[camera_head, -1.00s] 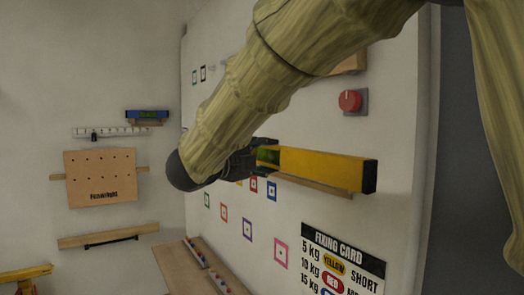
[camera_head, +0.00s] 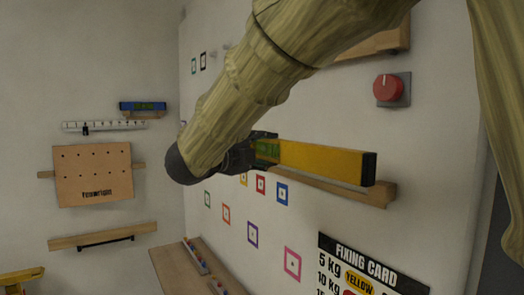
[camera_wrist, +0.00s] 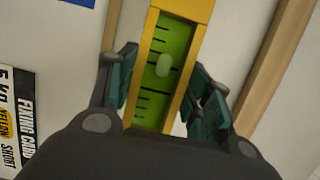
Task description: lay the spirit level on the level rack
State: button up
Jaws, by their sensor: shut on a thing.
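The yellow spirit level (camera_head: 322,160) with a green vial window is held roughly level in front of the right wall, its black end cap pointing right. My gripper (camera_head: 262,150) is shut on its left end. In the wrist view my gripper (camera_wrist: 165,90) has a finger on each side of the green vial section (camera_wrist: 165,65). A wooden ledge (camera_head: 378,196), which looks like the level rack, is fixed to the right wall just below and behind the level. It sticks out past the level's right end. I cannot tell whether they touch.
A red knob (camera_head: 389,88) on a grey plate sits above the ledge. A fixing card (camera_head: 365,268) and coloured square markers (camera_head: 252,234) are below. The left wall carries a blue level (camera_head: 143,106), a pegboard (camera_head: 93,175) and a wooden rail (camera_head: 103,236).

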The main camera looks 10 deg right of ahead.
jog(key=shift+w+f+b, duration=0.15)
jog(key=shift+b, duration=0.25)
jog(key=shift+d+r, duration=0.2)
jog(key=shift+d, duration=0.2)
jog(key=shift+w+d+f+b, duration=0.1)
jog(key=shift+w+d+b, duration=0.15)
jog(key=shift+d, duration=0.25)
jog(key=shift+w+d+b, duration=0.15)
jog(key=shift+d+b, duration=0.05)
jog(key=shift+d, duration=0.25)
jog(key=w+d+b, duration=0.2)
jog(key=d, duration=0.4)
jog(key=shift+d, duration=0.25)
jog(key=shift+w, duration=0.1)
jog(key=shift+f+b, duration=0.85)
jog(key=shift+b, duration=0.35)
dwell(1.2)
jog(key=o, duration=1.2)
jog(key=shift+a, duration=0.1)
